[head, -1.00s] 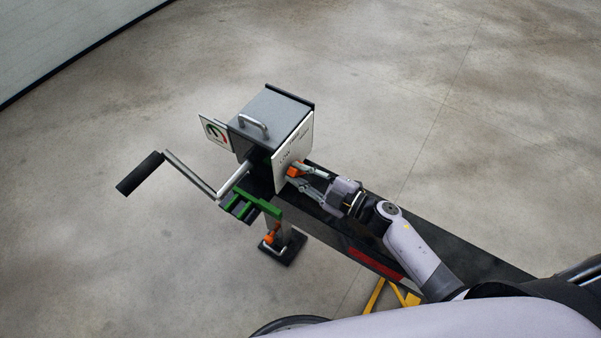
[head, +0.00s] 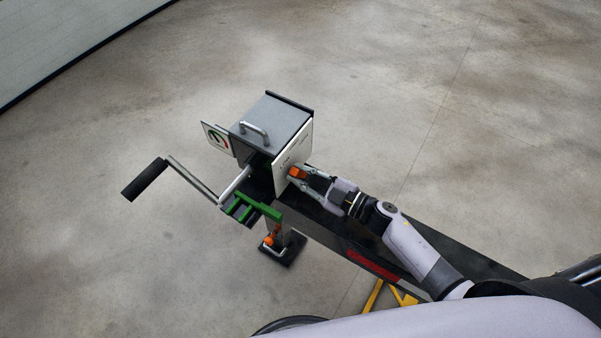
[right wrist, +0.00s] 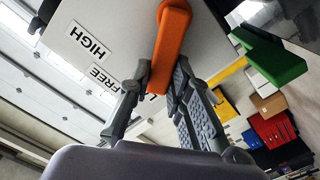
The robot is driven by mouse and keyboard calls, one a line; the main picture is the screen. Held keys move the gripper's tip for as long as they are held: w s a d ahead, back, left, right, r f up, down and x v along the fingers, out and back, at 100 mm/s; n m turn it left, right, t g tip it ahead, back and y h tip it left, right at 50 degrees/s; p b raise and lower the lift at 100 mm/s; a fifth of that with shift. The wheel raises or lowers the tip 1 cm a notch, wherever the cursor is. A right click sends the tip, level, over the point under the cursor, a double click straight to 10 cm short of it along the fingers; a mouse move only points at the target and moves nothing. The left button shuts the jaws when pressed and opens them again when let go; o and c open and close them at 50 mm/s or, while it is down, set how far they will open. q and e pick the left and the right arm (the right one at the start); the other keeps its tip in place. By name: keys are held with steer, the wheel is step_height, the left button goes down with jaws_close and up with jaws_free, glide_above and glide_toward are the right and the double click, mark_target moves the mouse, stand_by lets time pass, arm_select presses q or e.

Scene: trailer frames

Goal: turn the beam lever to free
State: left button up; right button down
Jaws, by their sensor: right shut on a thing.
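The orange beam lever (head: 298,172) is on the white plate (head: 292,154) on the side of the grey box. In the right wrist view the lever (right wrist: 171,45) runs down between the fingers of my right gripper (right wrist: 153,85). My right gripper (head: 305,175) is shut on it in the head view. The plate shows the labels HIGH (right wrist: 88,40) and FREE (right wrist: 103,77). A third label starting with L is mostly hidden behind the lever and a finger, near the lever's held end. My left gripper is not in view.
A crank with a black handle (head: 144,180) sticks out left of the box. A green bracket (head: 262,209) is below it, with an orange knob (head: 270,240) near a black foot. A dark beam (head: 330,212) runs under my right arm. The floor around is clear.

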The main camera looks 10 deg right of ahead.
steer(key=m+p, duration=0.1)
steer(key=w+d+r+m+p, duration=0.1)
steer(key=m, duration=0.1)
steer(key=shift+w+d+m+p, duration=0.3)
steer(key=shift+m+p, duration=0.1)
steer(key=shift+m, duration=0.5)
steer(key=shift+w+d+m+p, duration=0.25)
steer(key=shift+d+m+p, duration=0.1)
steer(key=shift+m, duration=0.55)
steer(key=c, duration=1.5)
jaws_free()
